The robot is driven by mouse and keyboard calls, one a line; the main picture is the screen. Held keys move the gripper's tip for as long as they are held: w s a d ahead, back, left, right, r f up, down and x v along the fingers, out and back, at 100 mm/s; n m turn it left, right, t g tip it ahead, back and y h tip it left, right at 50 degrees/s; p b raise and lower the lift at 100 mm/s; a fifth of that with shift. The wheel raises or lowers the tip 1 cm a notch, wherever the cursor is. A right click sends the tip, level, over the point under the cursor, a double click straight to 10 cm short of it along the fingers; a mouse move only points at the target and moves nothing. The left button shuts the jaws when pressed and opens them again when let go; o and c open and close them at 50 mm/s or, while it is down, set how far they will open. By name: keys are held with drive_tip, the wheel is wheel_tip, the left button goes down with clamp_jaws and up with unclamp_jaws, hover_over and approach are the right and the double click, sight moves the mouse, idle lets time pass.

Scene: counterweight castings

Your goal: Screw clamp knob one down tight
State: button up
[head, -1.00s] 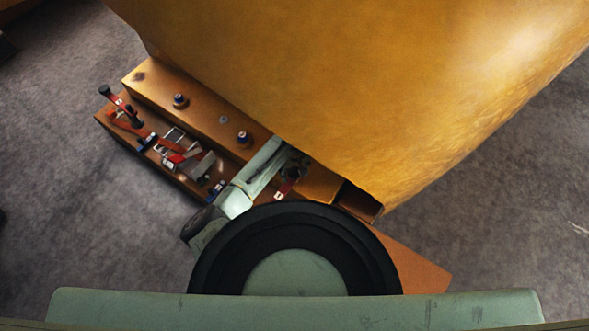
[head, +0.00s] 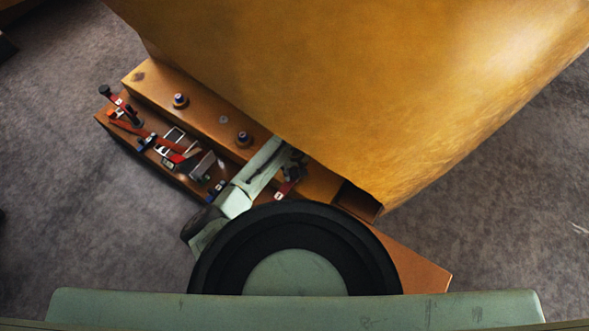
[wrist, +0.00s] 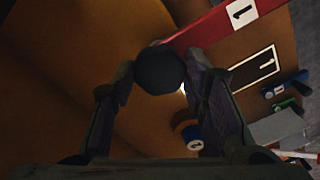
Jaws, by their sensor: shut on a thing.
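Clamp knob one (wrist: 160,70) is a dark round knob, seen nearly end-on in the wrist view beside a red clamp bar (wrist: 215,30) marked 1. My gripper (wrist: 158,82) has one finger on each side of the knob and is shut on it. In the head view the red bar (head: 286,187) shows beside my pale green arm, and my gripper (head: 294,160) is a small dark shape there. The knob itself is hard to make out in that view. The thread under the knob is hidden.
A large orange casting (head: 350,90) overhangs the work spot closely. On the brown fixture (head: 210,118) stand blue-topped posts (head: 181,100). Another red clamp (head: 122,107) with a dark knob is at its left end. Several small parts lie between. Grey floor (head: 80,210) is clear at left.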

drive_tip(key=shift+m, duration=0.3)
drive_tip(key=m, duration=0.4)
drive_tip(key=shift+m, duration=0.3)
drive_tip(key=m, duration=0.4)
drive_tip(key=shift+m, duration=0.3)
drive_tip(key=m, duration=0.5)
drive_tip(key=shift+a, duration=0.1)
drive_tip(key=m, duration=0.4)
drive_tip(key=shift+m+b, duration=0.3)
drive_tip(key=shift+b, duration=0.1)
drive_tip(key=shift+w+r, duration=0.1)
drive_tip(key=o, duration=0.9)
drive_tip(key=shift+o, duration=1.3)
